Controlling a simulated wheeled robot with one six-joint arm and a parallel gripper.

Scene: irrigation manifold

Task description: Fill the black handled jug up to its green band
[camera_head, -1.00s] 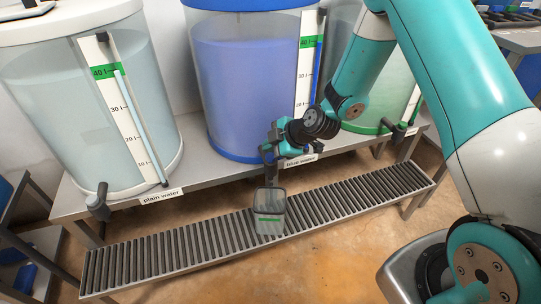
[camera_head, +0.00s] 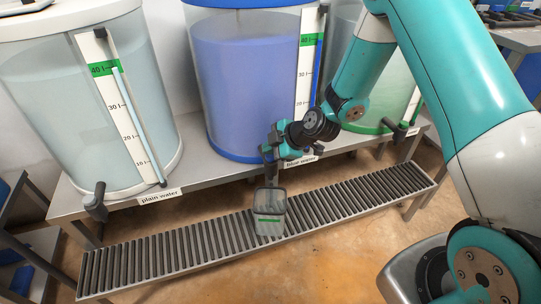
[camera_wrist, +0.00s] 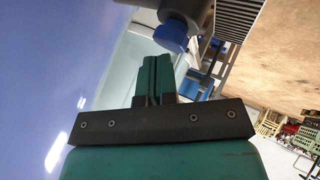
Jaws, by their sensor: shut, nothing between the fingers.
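The jug (camera_head: 270,226), a clear vessel with a dark rim and a green band, stands upright on the roller rack below the blue-water tank (camera_head: 240,90). I cannot make out its handle or the liquid level inside. My gripper (camera_head: 267,158) is above the jug at the front of that tank, shut and empty. In the wrist view my closed fingers (camera_wrist: 152,66) are close to a blue-ended tap (camera_wrist: 172,37); I cannot tell whether they touch it. The jug does not show there.
The plain-water tank (camera_head: 85,120) with its dark tap (camera_head: 96,203) stands at left. A green-based tank (camera_head: 368,126) is partly behind my arm at right. The roller rack (camera_head: 170,252) runs below the tanks, clear on both sides of the jug.

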